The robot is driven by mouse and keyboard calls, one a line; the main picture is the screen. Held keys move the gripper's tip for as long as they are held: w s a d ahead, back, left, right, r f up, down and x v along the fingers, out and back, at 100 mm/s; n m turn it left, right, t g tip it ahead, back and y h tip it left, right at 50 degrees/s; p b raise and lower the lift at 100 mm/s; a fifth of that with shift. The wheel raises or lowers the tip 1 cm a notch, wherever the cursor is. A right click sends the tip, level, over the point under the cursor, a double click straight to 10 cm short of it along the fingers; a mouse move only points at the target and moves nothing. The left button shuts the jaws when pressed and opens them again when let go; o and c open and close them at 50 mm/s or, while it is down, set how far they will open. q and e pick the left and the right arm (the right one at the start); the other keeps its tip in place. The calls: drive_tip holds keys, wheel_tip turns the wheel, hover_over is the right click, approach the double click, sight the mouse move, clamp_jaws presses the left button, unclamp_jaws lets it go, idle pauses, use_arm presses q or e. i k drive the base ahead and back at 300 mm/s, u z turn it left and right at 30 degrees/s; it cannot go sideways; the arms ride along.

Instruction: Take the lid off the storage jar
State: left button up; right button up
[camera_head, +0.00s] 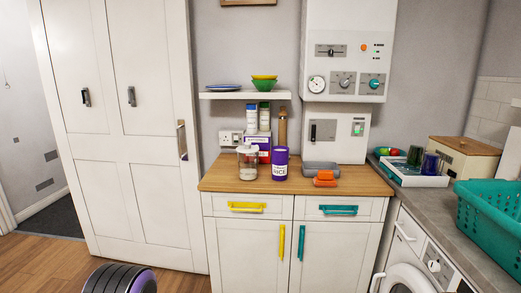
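A purple jar (280,164) with a white RICE label stands upright on the wooden counter top, toward its middle. A clear jar (247,164) with pale contents stands to its left, with what looks like a lid on top. I cannot tell from this view which of them is the storage jar. Both are small at this distance. Neither gripper shows; only a dark rounded part of my own body shows at the bottom left edge.
Behind the jars are white bottles (251,118), a purple-and-white box (262,148) and a rolling pin (282,127). To their right are a grey tray (321,167) and an orange item (325,179). A shelf (244,95) hangs above. A teal basket (492,222) sits at far right.

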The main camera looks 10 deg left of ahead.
sight(246, 149)
drive_tip(key=i, duration=1.4)
